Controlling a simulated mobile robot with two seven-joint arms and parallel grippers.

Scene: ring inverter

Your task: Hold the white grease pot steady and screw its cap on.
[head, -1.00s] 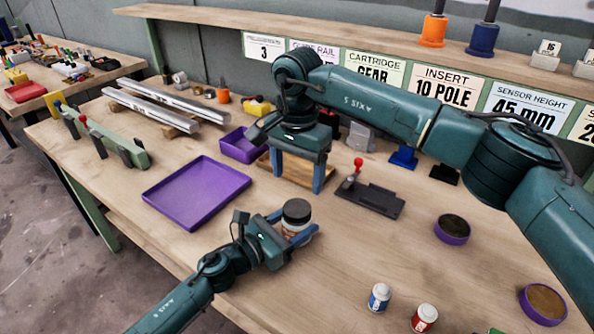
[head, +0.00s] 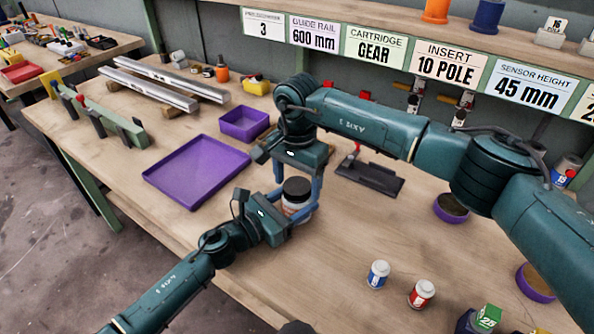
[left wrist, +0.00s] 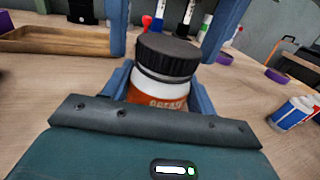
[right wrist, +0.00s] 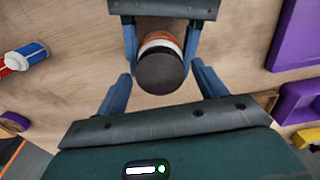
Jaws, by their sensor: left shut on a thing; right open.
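The white grease pot (head: 296,211) stands upright on the bench, with an orange-brown band low on its side in the left wrist view (left wrist: 157,101). Its black ridged cap (head: 296,187) sits level on top; whether it is threaded, I cannot tell. My left gripper (head: 293,207) is shut around the pot's body, low down. My right gripper (head: 299,180) points down from above and is open. In the right wrist view the cap (right wrist: 160,72) lies between its fingers, with a gap on both sides.
A purple tray (head: 160,182) and a small purple bin (head: 226,130) lie to the left and behind. A dark fixture with a red knob (head: 370,176) stands behind right. Blue (head: 378,274) and red (head: 421,294) labelled pots stand front right. Bench between is clear.

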